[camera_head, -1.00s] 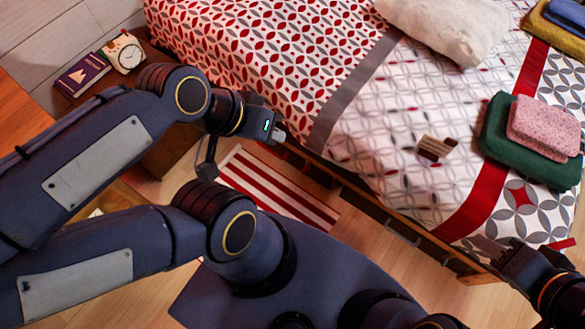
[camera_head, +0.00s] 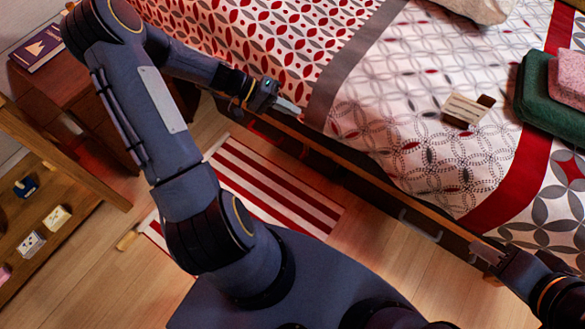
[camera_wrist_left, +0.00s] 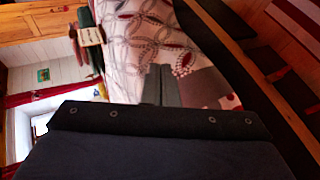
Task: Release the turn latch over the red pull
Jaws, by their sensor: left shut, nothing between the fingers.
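I cannot make out the turn latch or the red pull in either current view. The wooden bed's side (camera_head: 395,205) faces me, with a pale metal handle (camera_head: 420,225) low on it. My left gripper (camera_head: 290,107) is at the bed's near edge, close to the grey band of the cover. In the left wrist view its two grey fingers (camera_wrist_left: 161,86) are together and empty, with the patterned cover beyond them. My right gripper (camera_head: 484,254) is at the lower right by the bed's side; its jaws are too small to read.
A small striped wooden block (camera_head: 466,109) and folded towels (camera_head: 550,90) lie on the bed. A red-and-white striped rug (camera_head: 270,185) covers the floor. A nightstand with a purple book (camera_head: 38,50) and a wooden shelf unit with small items (camera_head: 57,218) stand at left.

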